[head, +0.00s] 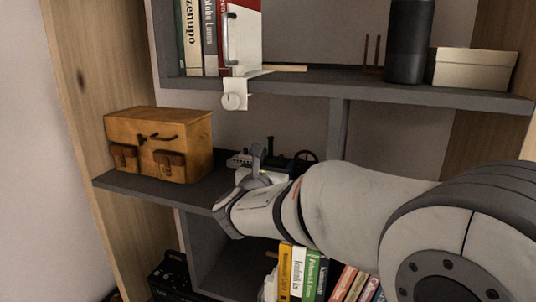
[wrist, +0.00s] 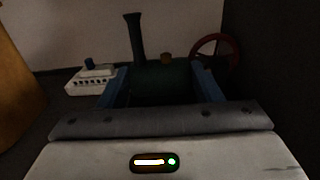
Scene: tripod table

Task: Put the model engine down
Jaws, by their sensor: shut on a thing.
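The model engine shows in the wrist view as a dark green body (wrist: 160,78) with a tall dark chimney, a brass-coloured cap and a red spoked flywheel at right. In the head view, its flywheel (head: 304,158) and chimney show behind my gripper (head: 257,160), over the middle shelf (head: 200,190). My gripper's two bluish fingers (wrist: 160,85) stand on either side of the engine's body and are shut on it. The engine's underside is hidden, so I cannot tell whether it touches the shelf.
A white toy ship (wrist: 92,78) with a blue funnel stands left of the engine. A wooden box (head: 185,140) with pouches sits at the shelf's left end. A divider (head: 338,130) rises at right. A white clamp-like piece (head: 233,95) hangs from the upper shelf's edge. Books (head: 300,270) stand below.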

